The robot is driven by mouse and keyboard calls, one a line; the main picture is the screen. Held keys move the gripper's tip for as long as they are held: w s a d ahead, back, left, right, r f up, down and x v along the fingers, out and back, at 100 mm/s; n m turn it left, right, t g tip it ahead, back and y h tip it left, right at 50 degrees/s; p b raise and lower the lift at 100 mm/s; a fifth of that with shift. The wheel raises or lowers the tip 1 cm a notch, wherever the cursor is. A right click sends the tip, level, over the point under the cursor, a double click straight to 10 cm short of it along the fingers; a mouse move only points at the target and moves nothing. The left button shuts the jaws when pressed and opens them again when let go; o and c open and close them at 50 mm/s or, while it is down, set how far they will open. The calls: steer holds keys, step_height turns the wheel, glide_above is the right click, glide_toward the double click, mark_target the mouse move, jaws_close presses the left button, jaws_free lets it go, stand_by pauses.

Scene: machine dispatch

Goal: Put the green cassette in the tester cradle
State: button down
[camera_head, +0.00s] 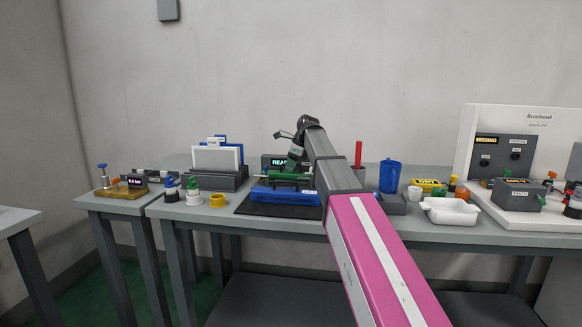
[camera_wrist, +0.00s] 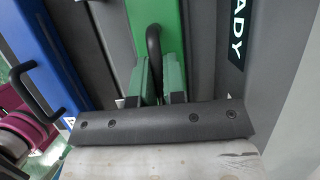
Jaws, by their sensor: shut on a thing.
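The green cassette (camera_head: 272,175) lies lengthwise in front of the tester (camera_head: 269,160) with its lit READY display. In the wrist view the green cassette (camera_wrist: 177,30) fills the top middle, with a dark arched handle on it. My gripper (camera_wrist: 155,75) is shut on that handle. In the head view my gripper (camera_head: 294,164) comes down over the cassette from the right. Dark grey cradle walls (camera_wrist: 203,45) run beside the cassette; whether it rests fully on the cradle floor is hidden.
A blue cassette (camera_head: 285,195) with a dark handle lies on the black mat (camera_head: 262,210) in front. A grey rack (camera_head: 228,182) with upright cards stands left. A red rod in a holder (camera_head: 358,158) and a blue cup (camera_head: 390,176) stand right, beyond my arm.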

steer(key=shift+f, duration=0.15)
steer(key=c, duration=1.2)
jaws_free()
steer(key=v, duration=1.2)
steer(key=shift+a, duration=0.1)
